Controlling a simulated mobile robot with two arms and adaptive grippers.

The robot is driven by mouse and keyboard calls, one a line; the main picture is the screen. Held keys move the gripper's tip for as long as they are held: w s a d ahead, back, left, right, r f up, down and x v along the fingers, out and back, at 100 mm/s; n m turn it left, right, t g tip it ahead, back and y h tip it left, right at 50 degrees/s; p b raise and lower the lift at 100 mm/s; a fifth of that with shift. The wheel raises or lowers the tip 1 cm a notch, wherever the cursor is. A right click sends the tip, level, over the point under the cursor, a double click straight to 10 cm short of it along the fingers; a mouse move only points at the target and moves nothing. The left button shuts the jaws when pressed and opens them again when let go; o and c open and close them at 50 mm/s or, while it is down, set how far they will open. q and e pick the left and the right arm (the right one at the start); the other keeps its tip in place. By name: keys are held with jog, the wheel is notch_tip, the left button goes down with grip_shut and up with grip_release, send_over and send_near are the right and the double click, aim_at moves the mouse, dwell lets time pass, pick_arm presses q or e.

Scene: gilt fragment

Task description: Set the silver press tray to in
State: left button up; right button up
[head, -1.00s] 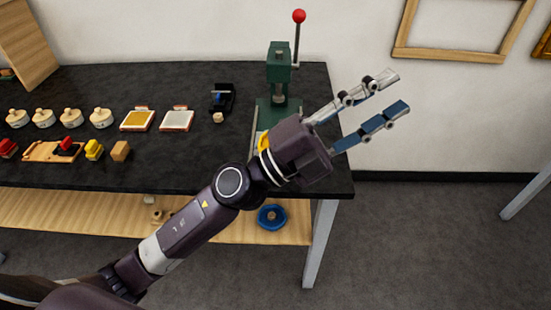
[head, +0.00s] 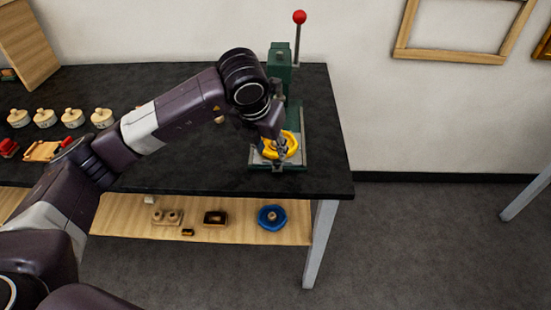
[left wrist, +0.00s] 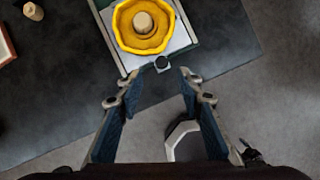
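The green press (head: 280,62) stands at the right end of the black table. Its silver tray (left wrist: 181,38) shows in the left wrist view, with a small dark knob (left wrist: 162,63) at its near edge. A yellow octagonal dish (left wrist: 127,35) with a pale round peg in its middle sits on the tray. My left gripper (left wrist: 160,80) is open, its two fingertips apart on either side of the knob and just short of it. In the head view the left gripper (head: 281,150) points down over the press base and partly hides the dish and tray. My right gripper is in neither view.
Pale lidded pots (head: 72,117) stand on the table at left. My left arm hides much of the tabletop. A lower wooden shelf (head: 238,232) holds a blue dish (head: 272,217) and small parts. Floor is clear right of the table.

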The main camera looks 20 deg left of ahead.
aim_at(277, 162)
pick_arm(q)
jog(key=p+x, duration=0.1)
jog(key=x, duration=0.6)
jog(key=shift+d, duration=0.15)
grip_shut()
